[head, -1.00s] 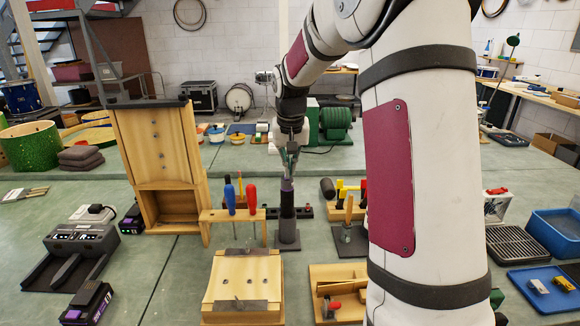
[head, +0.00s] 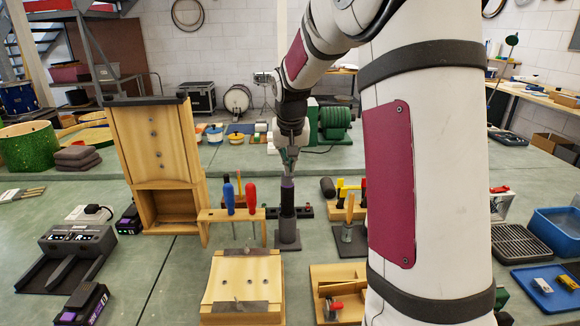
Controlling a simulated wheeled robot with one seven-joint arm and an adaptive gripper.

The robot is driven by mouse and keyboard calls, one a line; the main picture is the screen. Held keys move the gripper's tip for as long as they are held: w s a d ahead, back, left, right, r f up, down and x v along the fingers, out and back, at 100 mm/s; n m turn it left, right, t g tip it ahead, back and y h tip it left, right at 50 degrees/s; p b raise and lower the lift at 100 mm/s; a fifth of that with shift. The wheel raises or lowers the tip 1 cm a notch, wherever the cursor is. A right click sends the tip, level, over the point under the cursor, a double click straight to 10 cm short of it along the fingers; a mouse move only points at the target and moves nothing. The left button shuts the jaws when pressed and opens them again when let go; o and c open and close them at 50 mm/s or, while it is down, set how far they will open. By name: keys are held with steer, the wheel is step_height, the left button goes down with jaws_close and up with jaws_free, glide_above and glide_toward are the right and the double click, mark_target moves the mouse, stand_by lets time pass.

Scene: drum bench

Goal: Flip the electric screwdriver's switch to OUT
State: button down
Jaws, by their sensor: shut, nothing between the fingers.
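My gripper (head: 288,168) points down just above the tool's top, shut, with nothing held. Whether the fingertips touch the tool cannot be told from this view.
A wooden rack (head: 230,214) with blue and red screwdrivers stands just left of the tool. A wooden block (head: 243,280) lies in front. A tall wooden stand (head: 158,150) is at left, a charger (head: 78,247) further left, and a blue bin (head: 556,232) at right.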

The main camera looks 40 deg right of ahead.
steer(key=v, duration=1.2)
stand_by(0.5)
